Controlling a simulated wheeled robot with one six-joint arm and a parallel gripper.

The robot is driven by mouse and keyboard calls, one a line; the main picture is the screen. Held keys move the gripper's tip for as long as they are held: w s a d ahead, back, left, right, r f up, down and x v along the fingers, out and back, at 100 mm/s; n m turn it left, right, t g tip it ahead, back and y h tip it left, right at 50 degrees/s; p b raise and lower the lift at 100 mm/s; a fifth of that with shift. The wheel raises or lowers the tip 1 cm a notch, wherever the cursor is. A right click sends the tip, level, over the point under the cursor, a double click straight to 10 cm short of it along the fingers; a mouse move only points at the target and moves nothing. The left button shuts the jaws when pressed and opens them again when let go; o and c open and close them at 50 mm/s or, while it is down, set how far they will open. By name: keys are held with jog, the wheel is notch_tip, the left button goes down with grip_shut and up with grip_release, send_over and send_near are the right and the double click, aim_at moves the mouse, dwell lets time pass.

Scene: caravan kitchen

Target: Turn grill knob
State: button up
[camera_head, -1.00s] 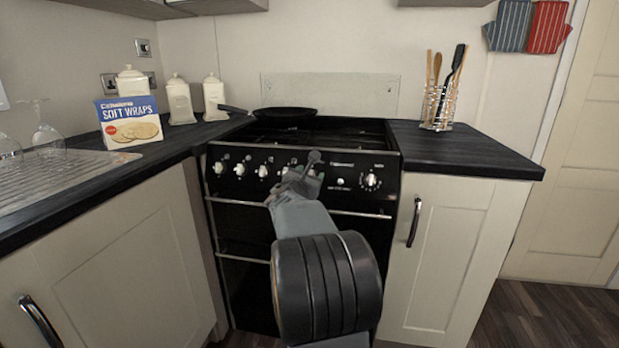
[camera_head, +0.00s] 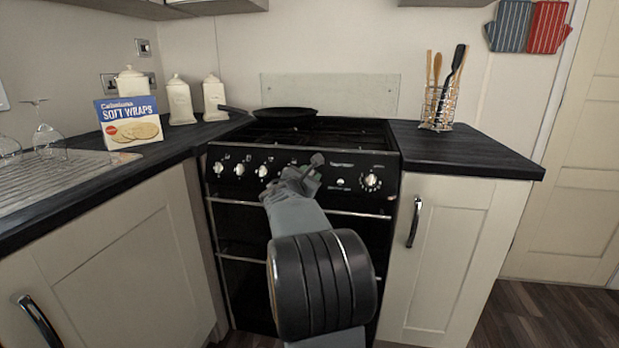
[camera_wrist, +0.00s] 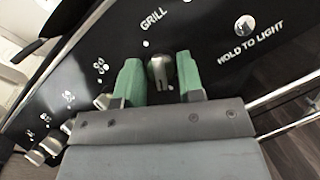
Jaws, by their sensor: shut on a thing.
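The grill knob (camera_wrist: 161,74) is a dark metallic knob on the black cooker panel, just below the printed word GRILL in the wrist view. My gripper (camera_wrist: 159,69) has its green-padded fingers on either side of this knob and is shut on it. In the head view my gripper (camera_head: 300,182) is at the right-middle of the cooker's front panel and hides the grill knob. The knob's exact angle is hard to read.
Other silver knobs (camera_head: 240,169) line the panel to the left, and a larger knob (camera_head: 371,181) is to the right. The oven handle bar (camera_head: 355,213) runs below. A frying pan (camera_head: 285,114) sits on the hob. Worktops flank the cooker.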

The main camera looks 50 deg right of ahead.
jog(key=m+g, duration=0.1)
jog(key=m, duration=0.1)
jog(key=m+g, duration=0.1)
jog(key=m, duration=0.1)
jog(key=shift+w+r+m, duration=0.1)
jog(key=shift+w+m, duration=0.05)
jog(key=shift+m, duration=0.15)
jog(key=m+g+y+p, duration=0.1)
jog(key=m+g, duration=0.1)
jog(key=m, duration=0.2)
jog(key=shift+r, duration=0.1)
jog(key=m+g+y+p, duration=0.1)
jog(key=m, duration=0.3)
jog(key=shift+r+p, duration=0.1)
jog(key=shift+p, duration=0.25)
jog(key=m+y+p, duration=0.2)
jog(key=m, duration=0.2)
jog(key=shift+r+g, duration=0.1)
jog(key=shift+g, duration=0.3)
jog(key=m+y+p, duration=0.1)
jog(key=m, duration=0.2)
jog(key=shift+y, duration=0.3)
jog(key=m+t+y+p, duration=0.1)
jog(key=m, duration=0.2)
jog(key=shift+d+y, duration=0.1)
jog(key=shift+y, duration=0.2)
jog(key=m+t+y+p, duration=0.1)
jog(key=m, duration=0.2)
jog(key=shift+m+t+y, duration=0.7)
jog(key=shift+m, duration=0.7)
